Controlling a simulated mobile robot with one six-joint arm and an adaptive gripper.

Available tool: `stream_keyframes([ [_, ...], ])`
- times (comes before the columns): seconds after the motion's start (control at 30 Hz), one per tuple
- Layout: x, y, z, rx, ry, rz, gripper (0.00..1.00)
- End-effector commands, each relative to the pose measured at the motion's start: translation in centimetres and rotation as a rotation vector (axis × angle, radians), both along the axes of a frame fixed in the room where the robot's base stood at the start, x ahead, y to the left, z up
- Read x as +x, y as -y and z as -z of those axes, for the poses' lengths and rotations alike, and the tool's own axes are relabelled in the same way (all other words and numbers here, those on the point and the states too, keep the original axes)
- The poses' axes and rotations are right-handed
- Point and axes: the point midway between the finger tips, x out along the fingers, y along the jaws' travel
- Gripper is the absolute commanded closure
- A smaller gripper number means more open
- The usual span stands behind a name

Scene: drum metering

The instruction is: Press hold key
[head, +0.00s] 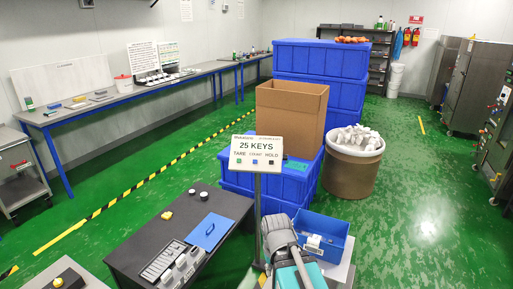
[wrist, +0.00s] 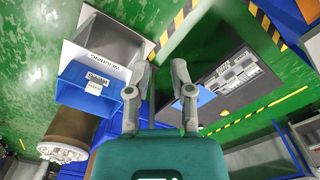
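The weighing display (head: 257,154) is a white panel on a thin post in the head view, reading "25 KEYS". Under the text is a row of three small keys: green under TARE, blue in the middle, and the black hold key (head: 271,163) under HOLD at the right. My gripper (wrist: 161,72) shows in the wrist view with its two grey fingers apart and nothing between them. In the head view my grey and teal arm is low in the middle, below the display and apart from it; the fingertips are not clear there. I cannot make out the display's face in the wrist view.
A blue bin (head: 322,232) stands right of the post; it also shows in the wrist view (wrist: 92,88). A dark table (head: 140,237) is at left. Blue crates (head: 320,60), a cardboard box (head: 291,107) and a brown drum (head: 349,175) stand behind. Green floor is clear at right.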

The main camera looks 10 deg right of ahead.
Motion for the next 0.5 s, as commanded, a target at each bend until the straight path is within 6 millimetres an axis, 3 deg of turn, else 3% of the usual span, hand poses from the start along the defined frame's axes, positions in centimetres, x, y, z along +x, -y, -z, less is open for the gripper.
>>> stream_keyframes([
  [0.03,0.00,0.00,0.00,0.000,0.000,0.000,0.89],
  [0.1,0.00,0.00,0.00,0.000,0.000,0.000,1.00],
  [0.5,0.00,0.00,0.00,0.000,0.000,0.000,1.00],
])
